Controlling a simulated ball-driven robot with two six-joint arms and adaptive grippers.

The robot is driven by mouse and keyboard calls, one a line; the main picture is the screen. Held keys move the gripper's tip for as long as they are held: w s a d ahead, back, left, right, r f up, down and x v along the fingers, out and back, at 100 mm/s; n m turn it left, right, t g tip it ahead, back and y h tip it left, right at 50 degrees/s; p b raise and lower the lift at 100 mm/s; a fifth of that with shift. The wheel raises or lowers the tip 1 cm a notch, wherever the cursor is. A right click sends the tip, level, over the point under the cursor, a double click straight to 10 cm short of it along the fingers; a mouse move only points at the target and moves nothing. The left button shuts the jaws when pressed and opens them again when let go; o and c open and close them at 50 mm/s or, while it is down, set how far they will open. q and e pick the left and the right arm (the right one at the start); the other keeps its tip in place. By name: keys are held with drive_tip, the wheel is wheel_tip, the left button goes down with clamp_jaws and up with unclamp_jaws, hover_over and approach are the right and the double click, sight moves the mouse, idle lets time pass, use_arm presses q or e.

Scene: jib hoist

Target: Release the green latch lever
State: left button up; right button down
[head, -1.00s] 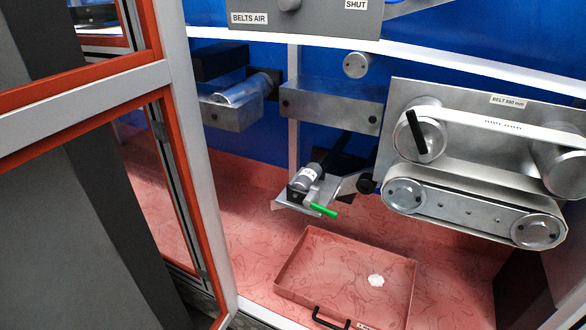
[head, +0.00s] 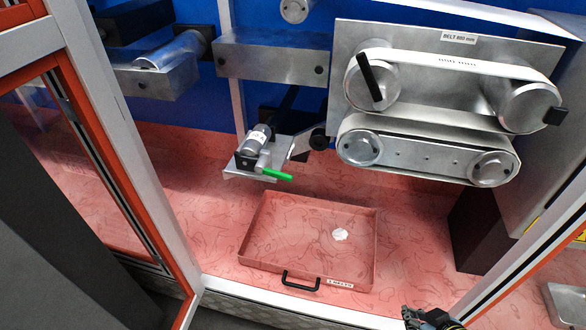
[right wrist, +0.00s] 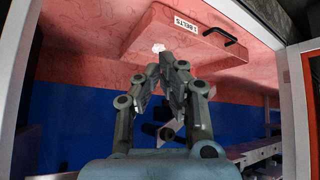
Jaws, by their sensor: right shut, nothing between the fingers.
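The green latch lever (head: 277,174) sticks out to the right from a small metal bracket (head: 245,172) with a grey cylinder (head: 256,138), inside the cabinet above the red floor. My right gripper (head: 432,318) shows at the bottom edge of the head view, well below and to the right of the lever and apart from it. In the right wrist view its fingers (right wrist: 172,64) are together, with nothing between them. I cannot make out the lever in that view. My left gripper is not in view.
A red tray (head: 262,262) with a black handle and a white scrap lies below the lever; it also shows in the right wrist view (right wrist: 150,35). A belt unit (head: 440,110) hangs to the lever's right. An orange-edged door frame (head: 110,150) stands at left.

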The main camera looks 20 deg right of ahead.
sight(265, 166)
drive_tip(key=w+r+t+y+b, duration=0.1)
drive_tip(key=w+r+t, duration=0.4)
drive_tip(key=w, duration=0.6)
use_arm(q)
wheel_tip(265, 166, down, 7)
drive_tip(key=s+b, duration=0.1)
drive_tip(key=b, duration=0.4)
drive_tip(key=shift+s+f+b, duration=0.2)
drive_tip(key=shift+b, duration=0.1)
use_arm(e)
drive_tip(key=w+a+r+n+g+y, duration=0.1)
drive_tip(key=w+a+r+n+y, duration=0.2)
drive_tip(key=r, duration=0.6)
drive_tip(key=w+a+r+n+g+y, duration=0.1)
drive_tip(key=w+a+r+n+y, duration=0.2)
drive_tip(key=r, duration=0.6)
drive_tip(key=w+a+r+n+g+y, duration=0.1)
drive_tip(key=w+a+r+n+y, duration=0.2)
drive_tip(key=w+r+n+y, duration=0.2)
wheel_tip(265, 166, up, 4)
drive_tip(key=w+y, duration=0.1)
drive_tip(key=y, duration=0.2)
drive_tip(key=shift+w+a, duration=0.2)
drive_tip(key=shift+w, duration=0.15)
